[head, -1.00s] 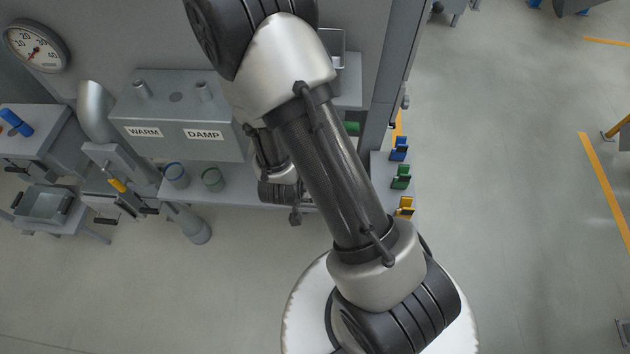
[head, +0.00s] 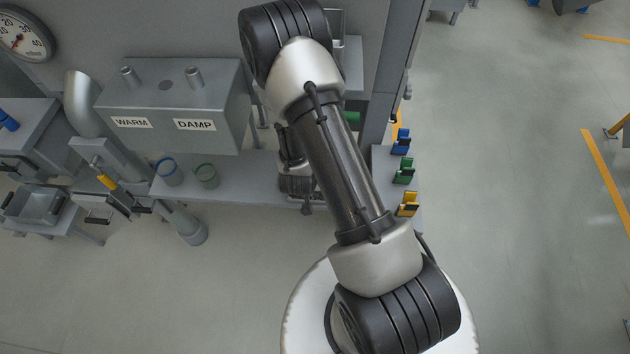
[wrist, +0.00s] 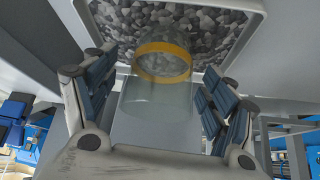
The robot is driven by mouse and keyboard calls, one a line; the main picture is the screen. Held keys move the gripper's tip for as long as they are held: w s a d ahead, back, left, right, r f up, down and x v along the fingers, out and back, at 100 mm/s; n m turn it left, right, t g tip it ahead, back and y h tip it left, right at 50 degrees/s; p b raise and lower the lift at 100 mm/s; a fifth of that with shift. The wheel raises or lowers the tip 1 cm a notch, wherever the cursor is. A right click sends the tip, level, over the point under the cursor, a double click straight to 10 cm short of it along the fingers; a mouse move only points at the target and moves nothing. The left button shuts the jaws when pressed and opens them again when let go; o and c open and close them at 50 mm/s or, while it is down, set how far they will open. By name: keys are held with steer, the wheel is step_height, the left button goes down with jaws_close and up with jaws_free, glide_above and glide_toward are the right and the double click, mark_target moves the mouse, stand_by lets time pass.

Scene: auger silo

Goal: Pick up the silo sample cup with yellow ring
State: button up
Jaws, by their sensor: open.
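The silo sample cup with the yellow ring (wrist: 165,95) shows in the wrist view as a clear cup with a yellow band near its upper end. It stands between the two blue-padded fingers of my gripper (wrist: 160,78), which are spread apart. A gap shows on the left side; on the right I cannot tell how close the pad is. In the head view my own arm covers the gripper, and I do not see this cup there.
A cup with a blue ring (head: 168,171) and one with a green ring (head: 206,175) stand on the grey shelf (head: 240,180), before the WARM/DAMP box (head: 170,105). Blue (head: 401,141), green (head: 404,170) and yellow (head: 407,204) clips sit at right. Grey granules (wrist: 215,30) fill a framed area behind the yellow-ringed cup.

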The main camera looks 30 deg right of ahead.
steer(key=shift+w+d+f, duration=0.25)
steer(key=shift+w+f, duration=0.05)
steer(key=shift+f, duration=0.2)
steer(key=shift+r, duration=0.1)
steer(key=shift+c, duration=0.2)
steer(key=c, duration=1.2)
steer(key=shift+c, duration=0.2)
